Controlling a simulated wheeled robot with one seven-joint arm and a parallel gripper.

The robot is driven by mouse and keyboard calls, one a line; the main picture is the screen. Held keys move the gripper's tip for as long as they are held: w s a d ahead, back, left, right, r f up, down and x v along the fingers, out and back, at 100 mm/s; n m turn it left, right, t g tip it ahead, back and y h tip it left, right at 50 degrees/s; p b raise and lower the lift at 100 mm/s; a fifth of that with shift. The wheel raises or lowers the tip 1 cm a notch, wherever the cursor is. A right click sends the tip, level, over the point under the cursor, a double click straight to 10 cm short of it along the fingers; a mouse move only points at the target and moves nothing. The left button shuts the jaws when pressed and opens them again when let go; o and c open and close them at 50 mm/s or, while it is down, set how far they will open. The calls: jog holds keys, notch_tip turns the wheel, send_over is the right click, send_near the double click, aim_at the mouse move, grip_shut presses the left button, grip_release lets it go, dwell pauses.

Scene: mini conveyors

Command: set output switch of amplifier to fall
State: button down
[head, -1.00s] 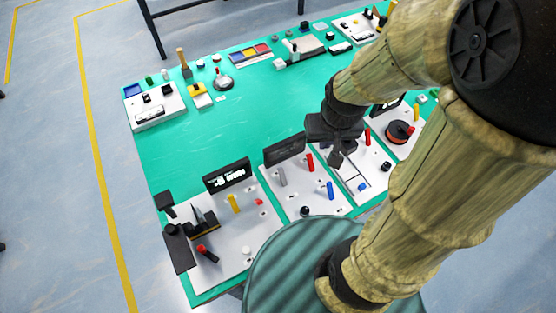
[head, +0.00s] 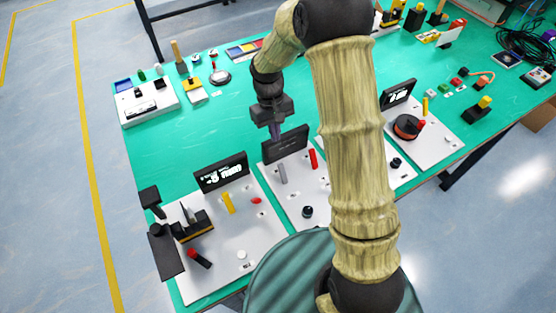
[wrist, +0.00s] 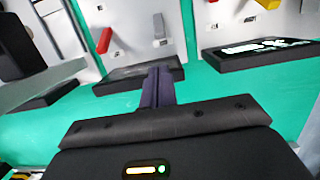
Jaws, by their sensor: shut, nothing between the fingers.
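I cannot tell for sure which unit is the amplifier or which control is its output switch. My gripper (head: 276,131) is shut and empty, fingers pointing down, near a dark upright panel (head: 286,145) at the back of a white board. That board carries a grey lever (head: 282,173), a red lever (head: 313,158) and a black knob (head: 307,211). In the wrist view my closed fingers (wrist: 158,82) overlap the dark panel (wrist: 115,80), and contact is unclear. The red lever (wrist: 105,40) and grey lever (wrist: 158,27) show beyond it.
Left is a white board with a lettered display (head: 221,172), yellow lever (head: 228,202), red knob (head: 256,200) and white knob (head: 241,254). A board with a red-black reel (head: 407,127) stands right. The green tabletop (head: 170,150) is clear at left. My arm hides some boards.

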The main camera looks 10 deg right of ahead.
aim_at(283, 174)
dwell(0.3)
jog(key=f, duration=0.3)
jog(key=s+f+p, duration=0.1)
jog(key=f, duration=0.6)
jog(key=shift+s+d+p, duration=0.35)
jog(key=shift+d+p, duration=0.05)
jog(key=shift+w, duration=0.15)
